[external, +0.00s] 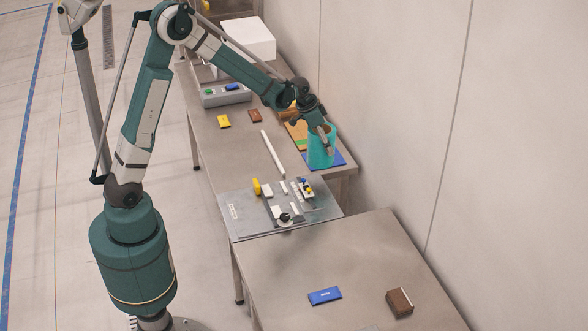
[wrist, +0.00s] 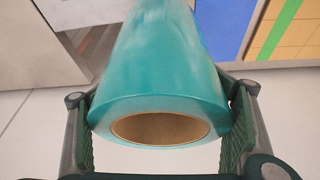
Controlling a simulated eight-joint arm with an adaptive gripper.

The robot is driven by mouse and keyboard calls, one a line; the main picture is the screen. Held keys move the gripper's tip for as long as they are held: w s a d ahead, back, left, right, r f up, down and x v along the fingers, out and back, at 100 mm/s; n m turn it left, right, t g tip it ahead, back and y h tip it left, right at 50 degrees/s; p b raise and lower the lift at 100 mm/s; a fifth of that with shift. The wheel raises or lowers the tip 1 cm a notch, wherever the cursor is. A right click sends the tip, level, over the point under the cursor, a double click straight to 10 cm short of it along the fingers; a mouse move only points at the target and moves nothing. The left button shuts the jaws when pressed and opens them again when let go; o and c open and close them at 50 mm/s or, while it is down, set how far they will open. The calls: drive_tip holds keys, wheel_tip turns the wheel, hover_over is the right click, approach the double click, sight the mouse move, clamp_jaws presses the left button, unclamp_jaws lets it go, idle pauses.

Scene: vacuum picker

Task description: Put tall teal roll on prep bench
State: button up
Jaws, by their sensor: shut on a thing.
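The tall teal roll (external: 321,149) stands near the back right end of the long bench, at the blue mat (external: 339,160). My gripper (external: 322,131) is shut on its upper part from above. In the wrist view the teal roll (wrist: 160,75) fills the middle, with its open brown core facing the camera and the finger pads (wrist: 160,125) at both sides. I cannot tell whether the roll's foot touches the mat or hangs just above it. The near bench (external: 335,255) holds a blue packet (external: 325,295) and a brown block (external: 399,303); which bench is the prep bench is not marked.
A grey plate with small fittings (external: 243,217) lies between the benches' surfaces. A white bar (external: 272,154), a yellow card (external: 223,121), a grey tray (external: 211,100) and a white box (external: 248,39) are on the long bench. The wall stands close at the right. The near bench's middle is clear.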

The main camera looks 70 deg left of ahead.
drive_tip(key=w+d+m+h, duration=0.1)
drive_tip(key=w+d+m, duration=0.1)
drive_tip(key=d, duration=1.2)
drive_tip(key=shift+w+d+r+m, duration=0.25)
drive_tip(key=shift+w+d+m, duration=0.15)
drive_tip(key=shift+w, duration=0.4)
drive_tip(key=d, duration=0.4)
drive_tip(key=d+m, duration=0.1)
drive_tip(key=d, duration=0.2)
drive_tip(key=d+m, duration=0.1)
drive_tip(key=d, duration=0.3)
drive_tip(key=shift+w+d+r+g+h, duration=0.15)
drive_tip(key=shift+w+d+g+h, duration=0.15)
drive_tip(key=shift+w+h, duration=0.1)
drive_tip(key=s+d+m, duration=0.1)
drive_tip(key=d, duration=0.8)
drive_tip(key=s+d+m+g+h, duration=0.1)
drive_tip(key=d+m, duration=0.1)
drive_tip(key=d, duration=0.6)
drive_tip(key=s+d+m, duration=0.1)
drive_tip(key=d+m, duration=0.1)
drive_tip(key=d, duration=0.7)
drive_tip(key=shift+s+d+r+h, duration=0.3)
drive_tip(key=shift+s+r, duration=0.05)
drive_tip(key=shift+s, duration=0.05)
drive_tip(key=shift+f, duration=3.15)
drive_tip(key=shift+f, duration=0.1)
drive_tip(key=shift+f, duration=1.75)
